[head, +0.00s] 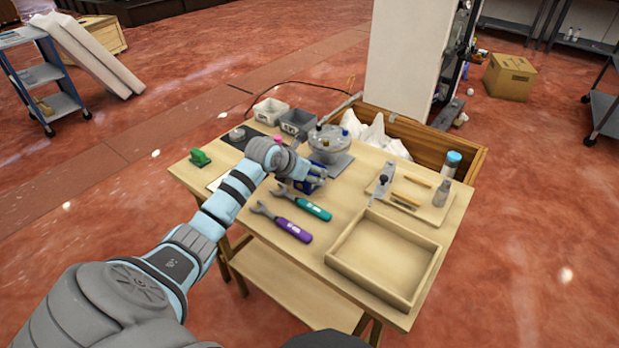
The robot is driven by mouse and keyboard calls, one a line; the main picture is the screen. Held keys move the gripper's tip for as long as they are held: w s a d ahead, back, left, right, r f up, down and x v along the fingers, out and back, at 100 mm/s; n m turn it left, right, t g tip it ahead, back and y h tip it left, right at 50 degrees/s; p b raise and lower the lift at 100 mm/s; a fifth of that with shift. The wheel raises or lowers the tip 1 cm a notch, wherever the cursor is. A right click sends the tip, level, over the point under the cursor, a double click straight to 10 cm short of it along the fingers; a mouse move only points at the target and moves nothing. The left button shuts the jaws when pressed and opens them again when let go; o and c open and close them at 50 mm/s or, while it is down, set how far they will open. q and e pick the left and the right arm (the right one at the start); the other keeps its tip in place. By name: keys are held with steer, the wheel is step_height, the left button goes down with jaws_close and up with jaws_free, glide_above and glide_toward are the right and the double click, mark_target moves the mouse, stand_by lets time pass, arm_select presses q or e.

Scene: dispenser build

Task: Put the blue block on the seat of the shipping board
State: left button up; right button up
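My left gripper (312,176) reaches over the middle of the table from the left. A blue block (305,186) shows right at its fingers, partly covered by them. I cannot tell whether the fingers are closed on the block or only beside it, or whether the block touches the table. I cannot tell for sure which piece is the shipping board. My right gripper is not in view.
A round grey dispenser part (328,140) stands just behind the gripper. A teal-handled wrench (313,209) and a purple-handled wrench (293,230) lie in front. An empty wooden tray (385,258) is at the front right. Grey bins (297,122) stand at the back, a green piece (200,158) at left.

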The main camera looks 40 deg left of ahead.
arm_select(q)
steer(key=c, duration=1)
jaws_close()
steer(key=shift+r, duration=0.1)
